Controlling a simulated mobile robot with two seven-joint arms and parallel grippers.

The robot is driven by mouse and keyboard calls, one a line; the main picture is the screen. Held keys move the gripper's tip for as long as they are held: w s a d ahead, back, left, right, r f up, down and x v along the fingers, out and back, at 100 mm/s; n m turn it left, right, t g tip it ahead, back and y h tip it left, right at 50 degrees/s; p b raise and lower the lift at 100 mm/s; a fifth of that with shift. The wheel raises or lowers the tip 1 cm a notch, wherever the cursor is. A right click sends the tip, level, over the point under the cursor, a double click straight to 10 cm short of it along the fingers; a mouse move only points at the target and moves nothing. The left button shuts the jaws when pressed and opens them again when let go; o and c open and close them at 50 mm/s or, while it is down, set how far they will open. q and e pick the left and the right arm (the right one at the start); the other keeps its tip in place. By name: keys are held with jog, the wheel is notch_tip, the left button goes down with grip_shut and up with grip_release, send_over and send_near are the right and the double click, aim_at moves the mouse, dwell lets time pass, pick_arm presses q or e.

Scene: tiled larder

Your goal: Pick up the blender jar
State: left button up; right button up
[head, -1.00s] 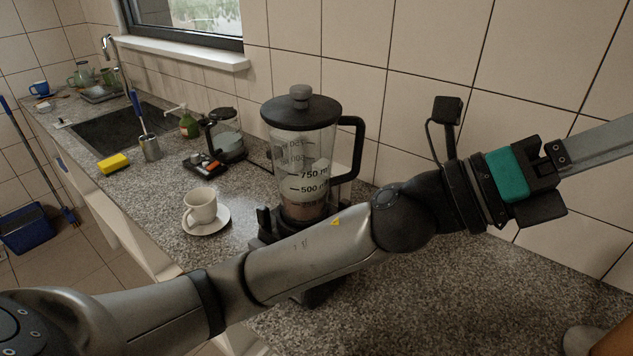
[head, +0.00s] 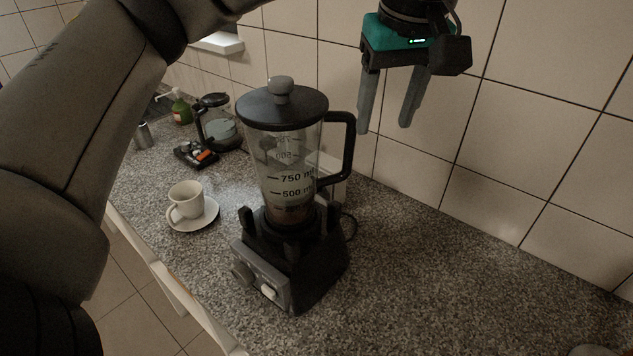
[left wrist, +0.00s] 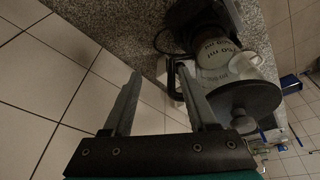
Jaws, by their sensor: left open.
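The blender jar (head: 287,165) is clear with a black lid, a black handle on its right and printed volume marks. It stands upright on the dark blender base (head: 295,270) on the counter. My left gripper (head: 385,128) is open and empty, fingers pointing down, to the right of the jar's handle and above the counter. In the left wrist view the open fingers (left wrist: 158,100) show with nothing between them. The jar's lid (left wrist: 243,103) is just right of the right finger there, and that finger partly overlaps the handle area. My right gripper is not in view.
A white cup (head: 186,199) on a saucer (head: 205,219) stands left of the blender. A glass coffee pot (head: 220,130) and green bottle (head: 181,108) are farther back. The tiled wall runs close behind.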

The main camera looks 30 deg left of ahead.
aim_at(351, 153)
pick_arm(q)
jog(key=shift+y, duration=0.7)
jog(key=shift+w+a+r+x, duration=0.25)
jog(key=shift+a+x, duration=0.2)
jog(key=shift+x, duration=1.9)
jog(key=shift+w+a+r+x, duration=0.15)
jog(key=shift+w+a+x, duration=0.2)
jog(key=shift+x, duration=2.05)
jog(key=shift+w+a+r+x, duration=0.2)
jog(key=shift+a+x, duration=0.3)
jog(key=shift+x, duration=1.85)
grip_shut()
jog(key=shift+r, duration=0.1)
